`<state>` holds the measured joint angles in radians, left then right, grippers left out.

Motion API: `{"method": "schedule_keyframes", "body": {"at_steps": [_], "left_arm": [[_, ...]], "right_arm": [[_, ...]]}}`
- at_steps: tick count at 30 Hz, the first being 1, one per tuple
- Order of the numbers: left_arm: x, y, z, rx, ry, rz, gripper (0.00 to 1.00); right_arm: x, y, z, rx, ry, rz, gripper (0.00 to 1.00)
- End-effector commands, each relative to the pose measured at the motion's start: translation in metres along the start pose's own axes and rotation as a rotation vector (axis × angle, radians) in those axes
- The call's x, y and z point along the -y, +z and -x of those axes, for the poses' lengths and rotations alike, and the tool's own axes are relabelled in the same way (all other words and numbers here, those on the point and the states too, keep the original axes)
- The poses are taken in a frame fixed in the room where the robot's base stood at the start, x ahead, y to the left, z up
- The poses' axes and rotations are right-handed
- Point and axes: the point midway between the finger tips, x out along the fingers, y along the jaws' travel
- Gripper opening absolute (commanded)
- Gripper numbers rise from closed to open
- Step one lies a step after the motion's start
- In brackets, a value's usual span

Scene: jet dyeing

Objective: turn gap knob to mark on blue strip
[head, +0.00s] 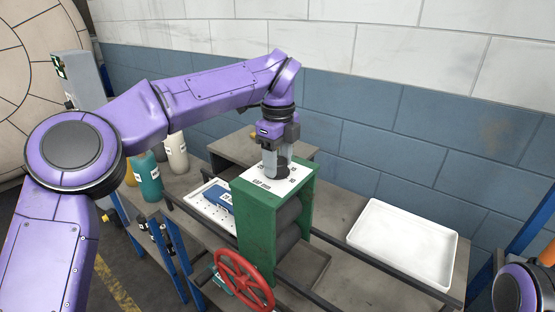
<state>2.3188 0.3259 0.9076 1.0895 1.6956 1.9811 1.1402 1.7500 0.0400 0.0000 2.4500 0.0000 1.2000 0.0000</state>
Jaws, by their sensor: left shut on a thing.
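The gap knob (282,172) is a dark round knob on the white top plate (259,184) of a green machine housing (256,225). The plate carries printed marks and lettering. My left gripper (276,162) points straight down over the plate, its fingers shut on the knob and partly covering it. A blue strip (219,197) lies in a white perforated tray to the left of the housing; its markings are too small to read. The knob's pointer cannot be made out. My right gripper is out of view; only part of my right arm shows at the lower right.
A red handwheel (243,281) stands at the housing's front. An empty white tray (403,243) lies on the bench at right. Teal (146,180) and white (176,152) bottles stand at left. Dark rails run along the bench; a blue tiled wall is behind.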

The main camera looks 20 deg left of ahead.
Motion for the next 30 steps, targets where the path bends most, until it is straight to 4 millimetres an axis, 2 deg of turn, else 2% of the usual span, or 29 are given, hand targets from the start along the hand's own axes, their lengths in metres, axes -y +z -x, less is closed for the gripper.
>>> {"method": "schedule_keyframes", "body": {"at_steps": [8,9,11,21,23,30], "left_arm": [[-0.002,-0.003,-0.005,-0.005,0.014,-0.003,0.21],[-0.002,-0.003,-0.005,-0.005,0.014,-0.003,0.58],[-0.001,-0.003,-0.004,-0.005,0.013,-0.003,0.75],[0.000,-0.001,0.004,-0.001,0.004,0.000,0.75],[0.000,-0.001,0.014,0.000,0.002,0.001,0.75],[0.001,-0.003,0.074,0.000,0.003,0.000,0.75]], "right_arm": [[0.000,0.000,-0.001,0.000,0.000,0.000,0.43],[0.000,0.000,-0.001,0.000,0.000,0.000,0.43],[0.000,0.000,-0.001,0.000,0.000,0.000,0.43],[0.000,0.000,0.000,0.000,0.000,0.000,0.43],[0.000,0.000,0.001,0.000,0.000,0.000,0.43],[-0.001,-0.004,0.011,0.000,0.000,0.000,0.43]]}}
